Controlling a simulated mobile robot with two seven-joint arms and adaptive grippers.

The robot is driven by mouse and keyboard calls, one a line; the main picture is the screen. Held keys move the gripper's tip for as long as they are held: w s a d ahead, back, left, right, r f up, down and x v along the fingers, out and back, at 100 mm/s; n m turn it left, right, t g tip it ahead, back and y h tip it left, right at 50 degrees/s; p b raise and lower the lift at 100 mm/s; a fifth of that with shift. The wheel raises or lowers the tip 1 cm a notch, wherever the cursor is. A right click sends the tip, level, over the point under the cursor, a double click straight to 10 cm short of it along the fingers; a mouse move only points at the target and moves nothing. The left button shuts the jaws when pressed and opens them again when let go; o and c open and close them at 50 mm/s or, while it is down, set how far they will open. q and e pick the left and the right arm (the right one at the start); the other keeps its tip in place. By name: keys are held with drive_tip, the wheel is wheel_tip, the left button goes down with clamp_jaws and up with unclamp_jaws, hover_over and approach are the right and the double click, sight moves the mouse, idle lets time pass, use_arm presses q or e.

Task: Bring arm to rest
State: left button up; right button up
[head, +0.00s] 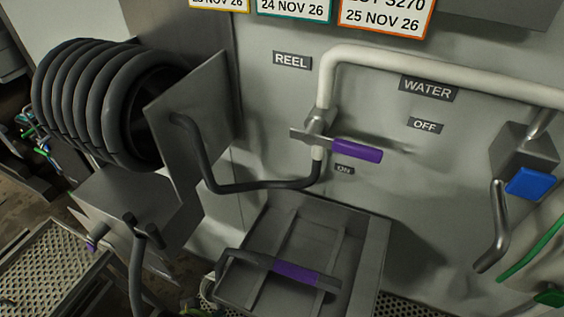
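Neither of my grippers shows in the head view, and I see no part of either arm that I can be sure of. What the grippers hold, if anything, cannot be seen. In front is a grey wall panel with a white water pipe (440,62) and a valve lever with a purple grip (357,150). The lever lies roughly level, between the OFF label (425,125) and the ON label (344,170).
A hose reel (85,95) juts out at left, with a dark hose (255,187) looping to the pipe. A grey tray (340,240) with a purple-gripped handle (292,273) sits low in the middle. A blue-handled valve (531,184) is at right. Mesh grating (45,265) lies lower left.

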use_arm(q)
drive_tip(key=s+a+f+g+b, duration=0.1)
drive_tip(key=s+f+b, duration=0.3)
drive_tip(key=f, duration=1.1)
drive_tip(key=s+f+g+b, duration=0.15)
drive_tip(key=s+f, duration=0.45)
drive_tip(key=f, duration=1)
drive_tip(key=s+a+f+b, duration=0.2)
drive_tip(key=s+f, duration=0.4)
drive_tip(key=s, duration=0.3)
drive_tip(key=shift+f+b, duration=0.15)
drive_tip(key=shift+b, duration=0.2)
